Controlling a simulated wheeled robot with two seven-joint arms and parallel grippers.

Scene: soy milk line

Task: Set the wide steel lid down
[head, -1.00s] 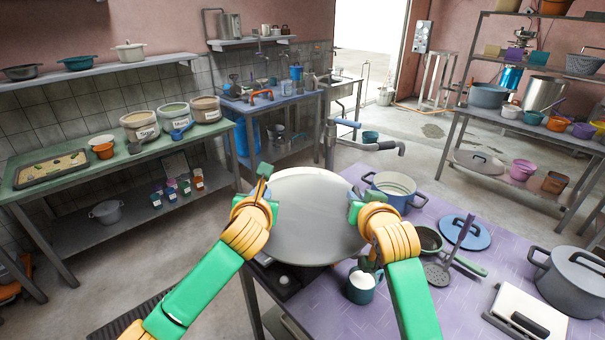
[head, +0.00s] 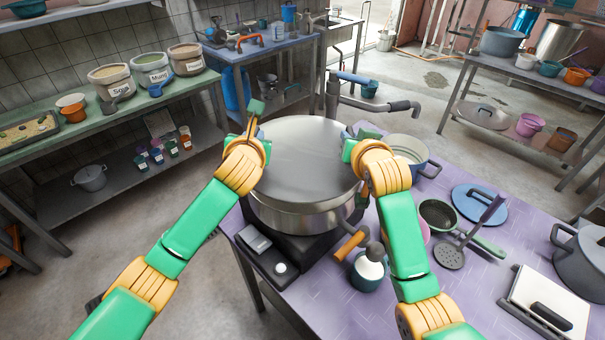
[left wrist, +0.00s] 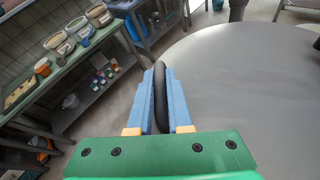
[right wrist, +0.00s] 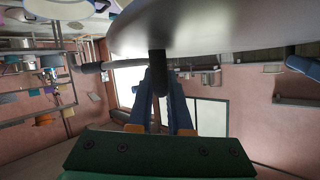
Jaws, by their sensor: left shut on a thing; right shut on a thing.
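The wide steel lid (head: 306,155) is a large grey disc held level between my two grippers, at the top of a wide steel pot (head: 300,216). I cannot tell whether lid and pot touch. My left gripper (head: 258,132) is shut on the lid's dark side handle (left wrist: 160,95), at its left edge. My right gripper (head: 354,140) is shut on the opposite handle (right wrist: 159,72), at its right edge. The lid also fills the right of the left wrist view (left wrist: 245,90) and the top of the right wrist view (right wrist: 215,22). The pot's inside is hidden.
The pot stands on a black burner (head: 268,262) at the left of the purple table (head: 400,300).

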